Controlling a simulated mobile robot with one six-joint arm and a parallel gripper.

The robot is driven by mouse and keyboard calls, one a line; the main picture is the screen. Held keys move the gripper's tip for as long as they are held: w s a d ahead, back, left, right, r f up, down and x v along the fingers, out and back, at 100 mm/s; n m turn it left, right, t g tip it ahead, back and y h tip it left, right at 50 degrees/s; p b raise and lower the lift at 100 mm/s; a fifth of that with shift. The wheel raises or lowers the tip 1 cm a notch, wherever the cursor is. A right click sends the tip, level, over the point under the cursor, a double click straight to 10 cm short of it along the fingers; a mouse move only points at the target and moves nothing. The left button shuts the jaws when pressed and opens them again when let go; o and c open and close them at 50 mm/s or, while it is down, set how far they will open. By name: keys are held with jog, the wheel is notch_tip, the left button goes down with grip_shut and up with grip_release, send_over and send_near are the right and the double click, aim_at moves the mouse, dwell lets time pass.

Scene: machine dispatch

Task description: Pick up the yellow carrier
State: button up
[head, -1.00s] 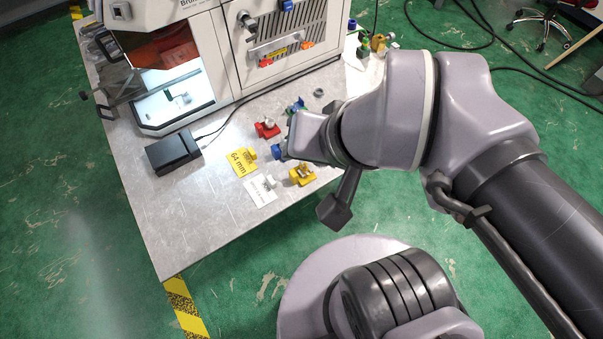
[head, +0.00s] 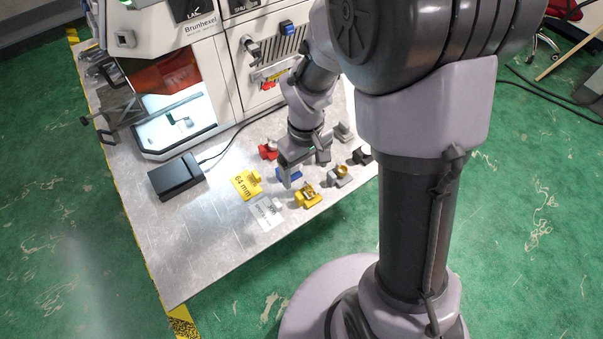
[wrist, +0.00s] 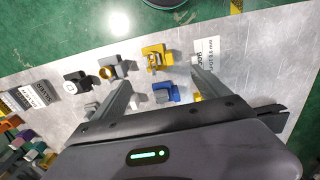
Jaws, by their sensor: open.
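The yellow carrier (head: 306,197) is a small block with a gold-coloured part in it, near the table's front edge. It also shows in the wrist view (wrist: 153,60), upper middle, just beyond my fingertips. My gripper (head: 306,170) points down above the table, behind the yellow carrier in the head view. In the wrist view my gripper (wrist: 160,78) has its fingers wide apart with nothing held. A blue carrier (wrist: 166,93) lies below, between the fingers, and is partly hidden by my gripper in the head view.
A grey carrier with a gold ring (head: 340,176) and a black carrier (head: 362,156) stand to the right. A red carrier (head: 268,151) stands behind left. The front-left table is clear.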

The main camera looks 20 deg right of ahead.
jog(key=b, duration=0.2)
send_over(307, 194)
jog(key=f, duration=0.6)
jog(key=shift+w+a, duration=0.15)
jog(key=shift+a, duration=0.15)
jog(key=f+b, duration=0.2)
jog(key=f, duration=0.1)
jog(key=f+b, duration=0.1)
jog(key=f, duration=0.1)
jog(key=shift+s+d+f, duration=0.2)
jog(key=shift+d+f, duration=0.05)
jog(key=shift+d, duration=0.05)
jog(key=shift+r, duration=0.2)
jog(key=shift+c, duration=0.4)
jog(key=c, duration=1.5)
jog(key=shift+r, duration=0.15)
